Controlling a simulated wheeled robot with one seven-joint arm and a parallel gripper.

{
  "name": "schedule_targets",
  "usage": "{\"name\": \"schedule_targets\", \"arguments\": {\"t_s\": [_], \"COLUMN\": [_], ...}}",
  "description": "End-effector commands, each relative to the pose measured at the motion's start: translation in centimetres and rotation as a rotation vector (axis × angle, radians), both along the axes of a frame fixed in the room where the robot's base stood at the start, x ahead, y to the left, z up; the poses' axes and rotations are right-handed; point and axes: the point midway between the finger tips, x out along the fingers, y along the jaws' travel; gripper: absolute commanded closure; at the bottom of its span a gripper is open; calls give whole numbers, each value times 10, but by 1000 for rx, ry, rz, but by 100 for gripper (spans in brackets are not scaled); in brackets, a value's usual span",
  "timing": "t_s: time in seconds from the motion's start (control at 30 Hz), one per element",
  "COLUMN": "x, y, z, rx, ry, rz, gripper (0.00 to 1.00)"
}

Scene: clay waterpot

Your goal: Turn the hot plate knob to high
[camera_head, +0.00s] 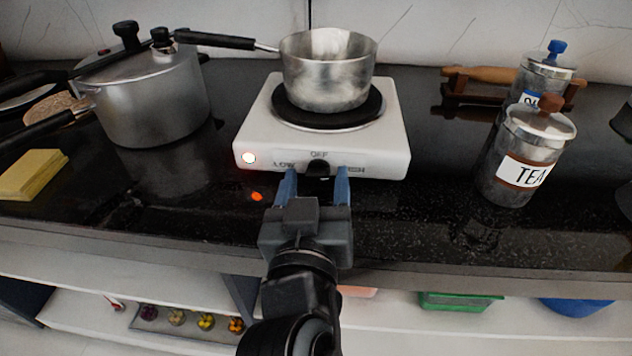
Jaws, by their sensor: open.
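A white hot plate (400,140) stands on the black counter, with OFF, LOW and HIGH marks on its front face. Its black knob (319,169) sits at the middle of that face, below the OFF mark. A round light at the left of the face glows. A metal saucepan (327,75) rests on the black burner, its handle pointing left. My gripper (317,176) is open in front of the hot plate, with one blue finger on each side of the knob. I cannot tell whether the fingers touch the knob.
A large pressure cooker (150,100) stands at the left, near a yellow sponge (33,174). A TEA jar (512,165) and another jar (545,75) stand at the right, by a wooden rack (475,100). The counter between hot plate and TEA jar is clear.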

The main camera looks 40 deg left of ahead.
Motion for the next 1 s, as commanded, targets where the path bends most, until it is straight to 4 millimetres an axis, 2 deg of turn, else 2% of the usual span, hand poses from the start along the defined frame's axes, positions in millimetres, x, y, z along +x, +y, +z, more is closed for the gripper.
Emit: {"name": "schedule_targets", "arguments": {"t_s": [0.27, 0.83, 1.0], "x": [2, 2, 2], "y": [1, 1, 1], "z": [0, 0, -2], "rx": [1, 0, 27], "ry": [1, 0, 15], "rz": [0, 0, -1], "gripper": [38, 92, 94]}}
